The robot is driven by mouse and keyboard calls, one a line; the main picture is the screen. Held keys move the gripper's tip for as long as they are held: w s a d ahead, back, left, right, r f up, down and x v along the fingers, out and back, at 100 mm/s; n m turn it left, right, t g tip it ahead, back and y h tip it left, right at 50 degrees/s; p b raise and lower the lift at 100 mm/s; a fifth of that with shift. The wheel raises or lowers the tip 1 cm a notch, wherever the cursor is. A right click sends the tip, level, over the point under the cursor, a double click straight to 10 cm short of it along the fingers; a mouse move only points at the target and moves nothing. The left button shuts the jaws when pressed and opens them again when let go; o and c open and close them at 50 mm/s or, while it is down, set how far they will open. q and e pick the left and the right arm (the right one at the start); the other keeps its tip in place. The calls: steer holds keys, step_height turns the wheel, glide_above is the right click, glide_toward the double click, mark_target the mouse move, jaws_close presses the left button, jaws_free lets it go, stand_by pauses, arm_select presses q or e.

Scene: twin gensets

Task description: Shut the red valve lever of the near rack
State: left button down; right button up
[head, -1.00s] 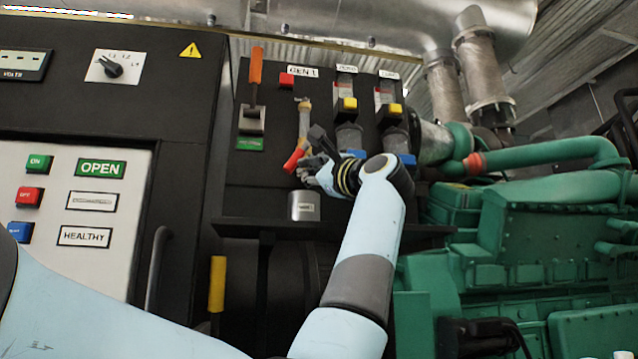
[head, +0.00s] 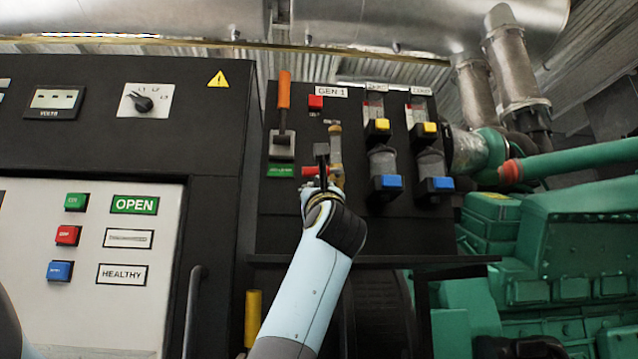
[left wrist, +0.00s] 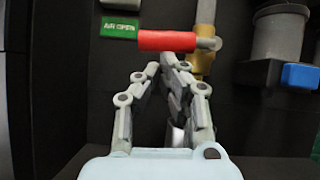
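My left gripper (head: 322,184) is at the lever from below. In the left wrist view its fingers (left wrist: 162,68) are drawn together just under the handle, not around it; contact is hard to tell. My right gripper is out of view.
An orange-handled lever (head: 284,90) stands upright to the left, above a green label (head: 281,171). Two grey filter bowls with yellow (head: 378,125) and blue (head: 387,182) parts are close on the right. A dark shelf edge (head: 400,260) runs below. A green engine (head: 560,240) stands right.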

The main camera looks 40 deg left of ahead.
arm_select(q)
steer(key=shift+s+r+p, duration=0.1)
steer(key=shift+r+p, duration=0.15)
steer(key=shift+p, duration=0.05)
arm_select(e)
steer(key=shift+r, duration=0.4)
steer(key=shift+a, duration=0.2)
arm_select(q)
steer(key=shift+f, duration=0.1)
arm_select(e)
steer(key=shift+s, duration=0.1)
